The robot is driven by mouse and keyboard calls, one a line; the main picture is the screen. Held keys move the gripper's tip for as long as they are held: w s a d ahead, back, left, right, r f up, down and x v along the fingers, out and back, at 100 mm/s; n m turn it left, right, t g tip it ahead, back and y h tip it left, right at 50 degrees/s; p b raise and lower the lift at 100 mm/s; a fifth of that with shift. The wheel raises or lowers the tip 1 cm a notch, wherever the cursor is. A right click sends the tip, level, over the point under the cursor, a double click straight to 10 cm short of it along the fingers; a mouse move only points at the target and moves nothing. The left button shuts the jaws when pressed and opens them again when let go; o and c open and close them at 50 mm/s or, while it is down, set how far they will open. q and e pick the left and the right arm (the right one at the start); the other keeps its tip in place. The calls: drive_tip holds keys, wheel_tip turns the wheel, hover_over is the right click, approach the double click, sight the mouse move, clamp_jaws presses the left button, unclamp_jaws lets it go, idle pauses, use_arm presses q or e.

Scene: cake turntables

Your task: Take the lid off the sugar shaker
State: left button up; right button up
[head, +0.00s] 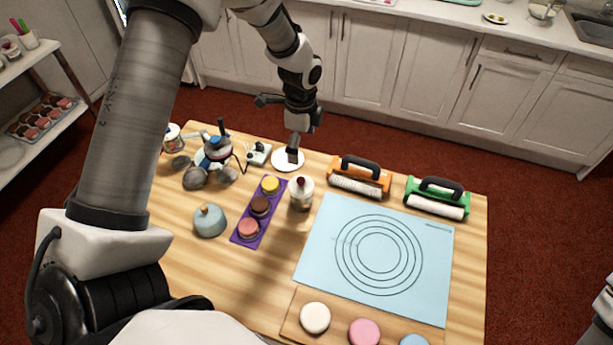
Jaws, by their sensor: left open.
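A small pale jar with a whitish top and a dark red knob (301,193) stands upright near the middle of the table; it looks like the sugar shaker with its lid on, though its details are small. My left gripper (293,154) points down behind the jar, over a white round plate or disc (281,164). It is open and apart from the jar, with nothing visible in it; the gap between its fingers is hard to see from here. My right gripper is out of view.
A purple tray (241,236) with macarons lies left of the jar, beside a blue dome (209,221). Orange (361,177) and green (437,197) rollers stand at the back right. A blue mat (323,235) lies flat and bare. Clutter fills the back left.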

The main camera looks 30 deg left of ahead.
use_arm(q)
drive_tip(key=b, duration=0.4)
hover_over(301, 180)
drive_tip(key=f, duration=0.4)
drive_tip(key=shift+s+f, duration=0.25)
drive_tip(key=shift+s, duration=0.15)
drive_tip(key=f+b, duration=0.2)
drive_tip(key=shift+w+f+b, duration=0.3)
drive_tip(key=shift+w+f, duration=0.05)
drive_tip(key=shift+w, duration=0.05)
drive_tip(key=shift+w+f, duration=0.15)
drive_tip(key=shift+f, duration=0.2)
drive_tip(key=f+p, duration=0.1)
drive_tip(key=f, duration=0.1)
drive_tip(key=f+p, duration=0.1)
drive_tip(key=shift+s+f+p, duration=0.25)
drive_tip(key=shift+f+p, duration=0.05)
drive_tip(key=f, duration=0.3)
drive_tip(key=shift+w+p, duration=0.25)
drive_tip(key=shift+p, duration=0.05)
drive_tip(key=shift+a+f, duration=0.1)
drive_tip(key=shift+f, duration=0.15)
drive_tip(key=shift+s, duration=0.1)
drive_tip(key=c, duration=0.8)
